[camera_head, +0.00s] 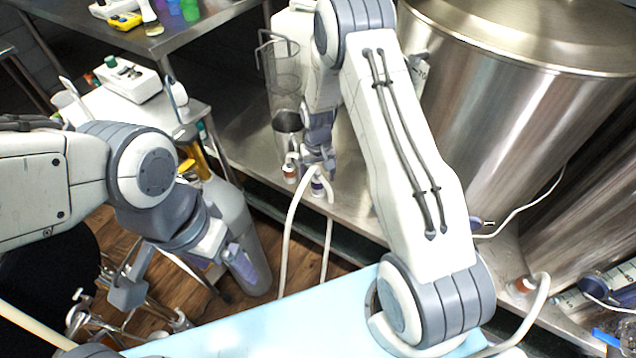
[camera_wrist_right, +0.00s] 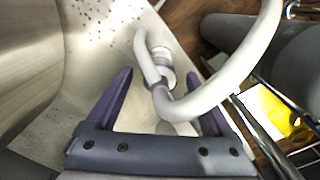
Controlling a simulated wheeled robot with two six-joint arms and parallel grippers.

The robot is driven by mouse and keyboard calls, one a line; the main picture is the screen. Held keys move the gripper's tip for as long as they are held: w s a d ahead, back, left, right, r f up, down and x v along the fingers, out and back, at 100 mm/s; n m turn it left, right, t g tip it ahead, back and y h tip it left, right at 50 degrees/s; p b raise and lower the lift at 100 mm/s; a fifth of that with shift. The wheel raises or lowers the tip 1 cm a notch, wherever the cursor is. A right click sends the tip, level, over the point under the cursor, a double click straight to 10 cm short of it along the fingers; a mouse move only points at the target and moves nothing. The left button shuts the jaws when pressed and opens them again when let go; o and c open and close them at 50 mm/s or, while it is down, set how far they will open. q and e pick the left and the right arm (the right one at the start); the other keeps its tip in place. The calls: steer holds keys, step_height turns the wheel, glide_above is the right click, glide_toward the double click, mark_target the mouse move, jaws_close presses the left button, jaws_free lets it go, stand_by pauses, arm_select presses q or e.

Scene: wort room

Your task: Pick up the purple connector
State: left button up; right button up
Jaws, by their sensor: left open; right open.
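The purple connector (camera_head: 318,187) sits at the end of a pale hose on the steel shelf, in the middle of the head view. My right gripper (camera_head: 316,166) is open just above it, and its fingers partly hide the spot. In the right wrist view my open right gripper (camera_wrist_right: 160,95) has its dark purple fingers on either side of a curved white hose (camera_wrist_right: 235,75). A whitish connector with a faint purple band (camera_wrist_right: 161,60) lies beyond the fingertips, with no clear contact. My left gripper (camera_head: 246,265) is open and empty, low at the left, away from the connector.
An orange-red connector (camera_head: 290,172) stands close to the left of the purple one. A large steel vessel (camera_head: 510,90) fills the right. A grey gas cylinder (camera_head: 232,210) stands near my left gripper.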

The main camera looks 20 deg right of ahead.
steer(key=shift+f, duration=1.4)
jaws_close()
step_height(320, 180, up, 10)
steer(key=shift+r+p, duration=0.1)
steer(key=shift+p, duration=0.45)
steer(key=shift+r+p, duration=2.1)
steer(key=shift+r, duration=0.1)
